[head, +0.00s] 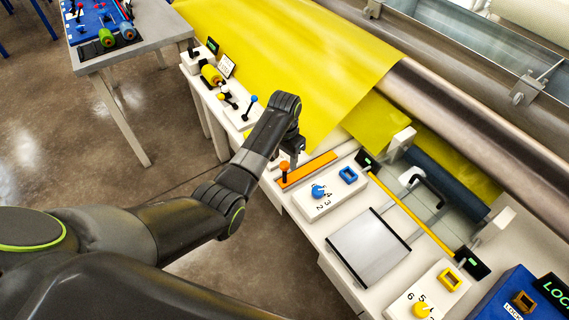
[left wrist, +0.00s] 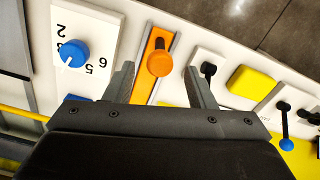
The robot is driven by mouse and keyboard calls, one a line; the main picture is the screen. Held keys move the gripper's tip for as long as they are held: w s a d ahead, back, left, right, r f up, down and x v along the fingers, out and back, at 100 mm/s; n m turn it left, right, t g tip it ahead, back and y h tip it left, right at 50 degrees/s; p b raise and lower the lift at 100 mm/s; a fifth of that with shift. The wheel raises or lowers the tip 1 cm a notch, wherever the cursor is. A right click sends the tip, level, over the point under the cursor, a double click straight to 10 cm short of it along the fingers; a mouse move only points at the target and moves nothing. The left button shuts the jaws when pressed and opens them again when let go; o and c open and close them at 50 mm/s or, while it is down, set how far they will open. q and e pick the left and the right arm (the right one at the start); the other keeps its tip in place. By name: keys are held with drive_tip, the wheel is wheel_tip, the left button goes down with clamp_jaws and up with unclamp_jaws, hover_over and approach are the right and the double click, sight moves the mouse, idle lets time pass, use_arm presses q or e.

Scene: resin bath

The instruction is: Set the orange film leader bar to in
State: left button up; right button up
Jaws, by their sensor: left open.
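The orange film leader bar (head: 310,170) lies flat on the white bench, with an upright orange knob (head: 284,168) near its left end. In the left wrist view the bar (left wrist: 147,75) runs between my fingers and its round orange knob (left wrist: 160,62) stands just ahead of them. My left gripper (head: 292,146) is above the bar, close to the knob. In the left wrist view my left gripper (left wrist: 162,85) is open, with one finger on each side of the bar and nothing held. My right gripper is not in view.
A blue dial (head: 318,191) on a numbered white panel sits beside the bar. Several small levers, including a blue-tipped one (head: 251,101), stand on the other side. Yellow film (head: 290,60) hangs behind. A grey plate (head: 368,248) and a yellow bar (head: 410,213) are further right.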

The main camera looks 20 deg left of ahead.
sight(285, 164)
use_arm(q)
drive_tip(key=shift+f, duration=1.8)
clamp_jaws()
